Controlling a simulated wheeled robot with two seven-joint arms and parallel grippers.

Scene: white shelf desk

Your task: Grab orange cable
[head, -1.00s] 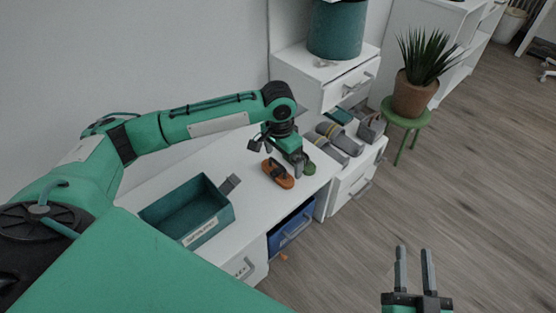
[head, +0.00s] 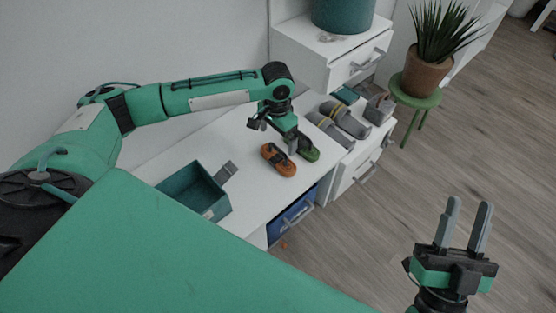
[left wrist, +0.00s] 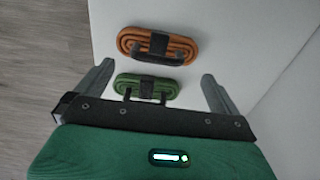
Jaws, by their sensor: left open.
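The orange cable (head: 278,160) is a coiled bundle with a dark strap, lying on the white desk. It also shows at the top of the left wrist view (left wrist: 180,48). A green cable (head: 309,150) lies beside it, and in the left wrist view the green cable (left wrist: 130,88) is nearer my gripper. My left gripper (head: 293,146) points down by the two cables and partly hides the green one. Its fingers (left wrist: 157,72) are spread and empty, with the green cable between them in view. My right gripper (head: 468,203) is open and empty, away from the desk.
A teal bin (head: 222,205) stands on the desk to the left, with a grey flap at its corner. Grey slippers (head: 345,122) lie on the white shelf unit to the right. A potted plant (head: 425,75) stands on a green stool. A blue drawer bin (head: 292,220) sits under the desk.

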